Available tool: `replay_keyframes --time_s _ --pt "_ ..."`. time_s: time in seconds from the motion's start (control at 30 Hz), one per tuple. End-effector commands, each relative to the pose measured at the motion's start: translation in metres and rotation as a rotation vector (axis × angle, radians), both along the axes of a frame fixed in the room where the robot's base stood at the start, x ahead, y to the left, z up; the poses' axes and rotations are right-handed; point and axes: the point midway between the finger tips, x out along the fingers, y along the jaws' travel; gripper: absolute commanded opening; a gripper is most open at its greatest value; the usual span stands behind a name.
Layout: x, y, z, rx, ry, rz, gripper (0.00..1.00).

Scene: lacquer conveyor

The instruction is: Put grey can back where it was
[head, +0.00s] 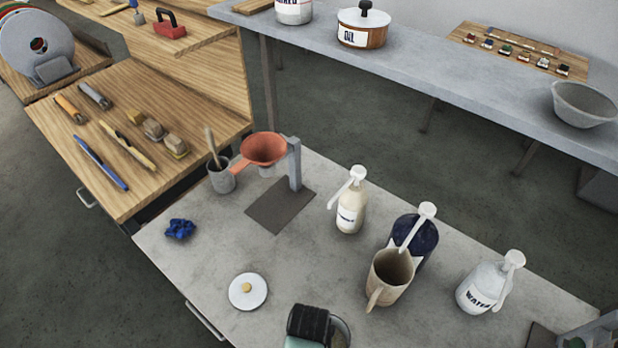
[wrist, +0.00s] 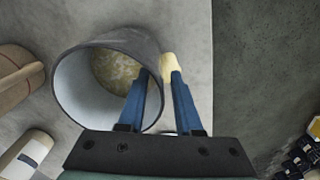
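The grey can (wrist: 105,45) stands with its open top facing the camera in the wrist view. It has a pale inside and a mottled yellowish bottom or content. In the head view only part of the can (head: 342,333) shows at the bottom edge, beside my dark gripper. My gripper (wrist: 160,75) has two blue fingers with a gap between them. The left finger overlaps the can's mouth and right rim, and the right finger lies outside the can. A small cream piece (wrist: 168,66) shows beyond the fingertips; I cannot tell what it is.
A tan jug (head: 390,278), a dark blue pump bottle (head: 415,240), a cream pump bottle (head: 350,212) and a water bottle (head: 483,289) stand to the right. A white lid (head: 248,291) and blue cloth (head: 180,229) lie left. An orange funnel (head: 263,149) hangs on a stand.

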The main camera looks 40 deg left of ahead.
Motion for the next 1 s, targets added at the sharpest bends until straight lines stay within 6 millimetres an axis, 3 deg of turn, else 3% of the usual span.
replay_keyframes --time_s 0.17,0.63,0.8,1.0 --pt "0.001 0.0 0.018 0.002 -0.004 0.0 0.33" --pt "0.002 0.001 0.106 0.001 -0.005 0.0 0.33" --pt "0.0 0.0 0.119 0.001 -0.001 0.0 0.33" --pt "0.0 0.0 0.121 0.0 0.0 0.0 0.33"
